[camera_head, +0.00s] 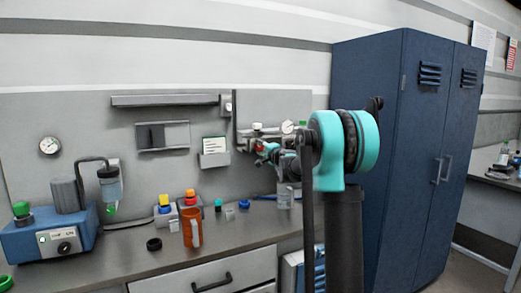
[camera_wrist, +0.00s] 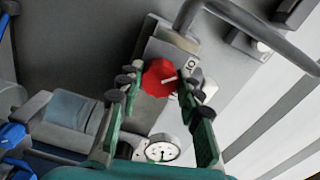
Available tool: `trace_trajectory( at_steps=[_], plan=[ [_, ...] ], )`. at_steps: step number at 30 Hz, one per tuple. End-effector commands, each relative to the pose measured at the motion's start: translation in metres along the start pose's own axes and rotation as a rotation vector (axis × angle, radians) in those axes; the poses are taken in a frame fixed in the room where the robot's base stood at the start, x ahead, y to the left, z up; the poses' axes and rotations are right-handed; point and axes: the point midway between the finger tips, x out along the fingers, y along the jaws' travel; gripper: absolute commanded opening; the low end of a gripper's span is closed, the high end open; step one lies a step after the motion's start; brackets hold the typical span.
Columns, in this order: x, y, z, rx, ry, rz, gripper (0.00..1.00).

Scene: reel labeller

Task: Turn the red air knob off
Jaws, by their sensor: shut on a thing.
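The red air knob (camera_wrist: 159,78) shows in the wrist view, a scalloped red disc with a pale pointer line on its face. It sits on a grey metal block (camera_wrist: 176,48) next to a small round mark. My gripper (camera_wrist: 160,80) has its green, dark-tipped fingers on either side of the knob and is shut on it. In the head view my gripper (camera_head: 262,152) is at the wall fittings, and the arm hides part of them. I cannot make out the knob clearly there.
A round gauge (camera_wrist: 162,149) sits below the knob in the wrist view. A blue locker (camera_head: 405,150) stands right of my arm.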

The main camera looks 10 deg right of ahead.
Motion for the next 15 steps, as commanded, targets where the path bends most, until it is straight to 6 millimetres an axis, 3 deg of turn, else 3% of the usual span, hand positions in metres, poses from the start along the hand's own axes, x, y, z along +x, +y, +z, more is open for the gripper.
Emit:
trace_trajectory(
  at_steps=[14, 15],
  plan=[
    [-0.0005, 0.0007, 0.0011, -0.015, -0.002, 0.000, 0.06],
    [-0.0005, 0.0007, 0.0011, -0.015, -0.002, 0.000, 0.38]
  ],
)
